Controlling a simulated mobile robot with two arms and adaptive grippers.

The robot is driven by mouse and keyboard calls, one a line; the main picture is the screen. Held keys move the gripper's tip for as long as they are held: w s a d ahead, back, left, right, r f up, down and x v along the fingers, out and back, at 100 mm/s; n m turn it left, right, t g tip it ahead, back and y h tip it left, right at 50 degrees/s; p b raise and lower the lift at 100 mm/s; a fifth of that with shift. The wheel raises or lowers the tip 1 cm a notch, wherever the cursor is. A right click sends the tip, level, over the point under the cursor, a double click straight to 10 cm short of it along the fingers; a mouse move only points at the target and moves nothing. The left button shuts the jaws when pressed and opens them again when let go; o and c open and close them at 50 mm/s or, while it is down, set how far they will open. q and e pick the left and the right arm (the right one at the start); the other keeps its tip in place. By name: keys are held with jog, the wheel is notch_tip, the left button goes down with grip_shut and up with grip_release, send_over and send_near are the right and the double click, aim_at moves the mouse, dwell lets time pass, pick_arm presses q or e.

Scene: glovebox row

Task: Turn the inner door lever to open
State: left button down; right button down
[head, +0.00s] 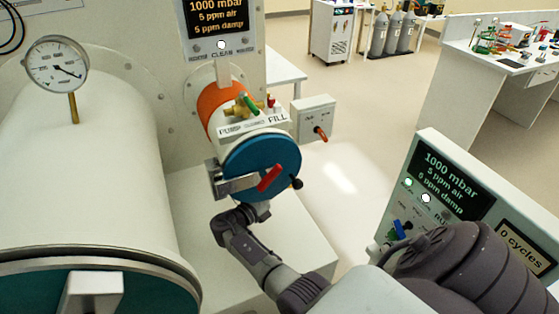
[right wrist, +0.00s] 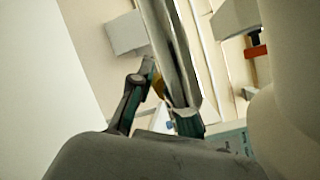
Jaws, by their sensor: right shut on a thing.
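A small antechamber with an orange collar (head: 222,98) ends in a round blue door (head: 262,160). A red lever (head: 269,178) slants across this door, and a black knob (head: 296,184) shows at its lower right edge. A white box (head: 313,115) behind it carries an orange-red lever (head: 320,133). No readable label says which lever is the inner door's. My right gripper (head: 262,207) is low at the door's bottom edge, its fingers mostly hidden. In the right wrist view the fingers (right wrist: 158,110) flank a grey part (right wrist: 172,45); what they grip is unclear. My left gripper is out of view.
A large white chamber (head: 100,170) with a pressure gauge (head: 57,65) fills the left. A valve block (head: 252,117) sits on the small antechamber. A display panel (head: 445,185) stands at right, close to my right arm. Open floor lies behind.

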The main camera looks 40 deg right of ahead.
notch_tip(320, 180, up, 2)
jog(key=h, duration=0.1)
jog(key=n+h, duration=0.1)
jog(key=n+t+h+b, duration=0.1)
jog(key=shift+d+r+h, duration=0.15)
jog(key=shift+r+h, duration=0.1)
jog(key=shift+h, duration=0.05)
jog(key=shift+a+r+n+t+h+b, duration=0.25)
jog(key=shift+r+n+t+h+b, duration=0.15)
jog(key=shift+r+n+t+h, duration=0.55)
jog(key=shift+h, duration=0.25)
jog(key=c, duration=1.1)
grip_release()
jog(key=shift+w, duration=0.1)
jog(key=shift+a, duration=0.1)
jog(key=v, duration=0.7)
jog(key=shift+a+f, duration=0.15)
